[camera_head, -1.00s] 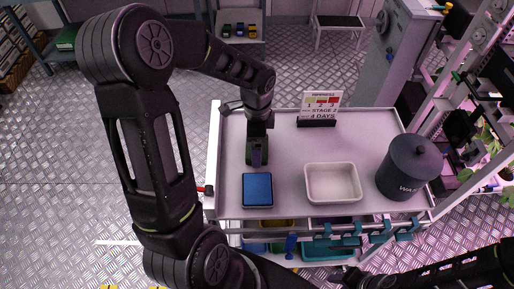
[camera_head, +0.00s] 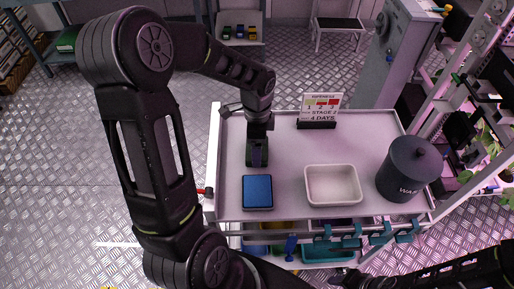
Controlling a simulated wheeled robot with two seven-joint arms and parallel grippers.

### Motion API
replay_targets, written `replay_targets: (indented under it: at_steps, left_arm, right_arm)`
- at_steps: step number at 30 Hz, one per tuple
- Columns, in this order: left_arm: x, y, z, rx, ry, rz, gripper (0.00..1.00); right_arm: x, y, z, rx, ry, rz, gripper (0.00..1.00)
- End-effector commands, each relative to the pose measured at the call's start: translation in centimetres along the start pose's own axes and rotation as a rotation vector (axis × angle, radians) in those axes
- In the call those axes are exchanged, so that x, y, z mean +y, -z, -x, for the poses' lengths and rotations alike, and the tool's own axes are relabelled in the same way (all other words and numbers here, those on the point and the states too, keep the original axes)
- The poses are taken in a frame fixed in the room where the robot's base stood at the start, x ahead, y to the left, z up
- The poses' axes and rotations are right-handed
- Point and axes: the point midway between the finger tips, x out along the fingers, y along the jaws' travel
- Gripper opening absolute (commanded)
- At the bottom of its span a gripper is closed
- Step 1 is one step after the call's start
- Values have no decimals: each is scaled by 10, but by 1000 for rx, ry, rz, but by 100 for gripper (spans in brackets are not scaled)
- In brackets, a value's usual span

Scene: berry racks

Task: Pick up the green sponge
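A dark green block (camera_head: 249,156), which looks like the green sponge, lies on the cart top (camera_head: 285,150), just behind a blue pad. My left gripper (camera_head: 257,160) points straight down over it and covers much of it. Green shows on both sides of the fingers. I cannot tell whether the fingers are apart or closed on it. My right gripper (camera_head: 347,276) is low at the bottom of the view, in front of the cart and away from the sponge. Its fingers are too small and dark to read.
The blue pad (camera_head: 257,191) lies just in front of the green block. A white tray (camera_head: 332,185) and a dark lidded pot (camera_head: 408,168) stand to the right. A sign (camera_head: 319,108) stands at the back. Coloured bins (camera_head: 325,252) sit below. The cart top's middle is clear.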

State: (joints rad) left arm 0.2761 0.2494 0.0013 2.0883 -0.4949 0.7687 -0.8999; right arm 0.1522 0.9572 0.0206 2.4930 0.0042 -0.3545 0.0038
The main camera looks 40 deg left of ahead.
Motion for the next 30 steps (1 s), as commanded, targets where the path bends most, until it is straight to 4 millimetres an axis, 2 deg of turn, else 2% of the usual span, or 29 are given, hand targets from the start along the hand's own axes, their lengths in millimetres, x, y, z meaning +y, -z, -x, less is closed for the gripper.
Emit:
replay_targets:
  at_steps: [7,18,21,30]
  left_arm:
    - [-1,0,16,1,4,1,42]
    - [-1,0,84,2,4,0,42]
    - [0,0,95,0,2,0,42]
    - [0,0,100,0,0,0,42]
  right_arm:
    - [1,0,-2,0,0,0,36]
    - [2,1,-8,2,3,2,36]
    - [2,1,-8,2,3,2,36]
    - [2,1,-8,3,3,2,36]
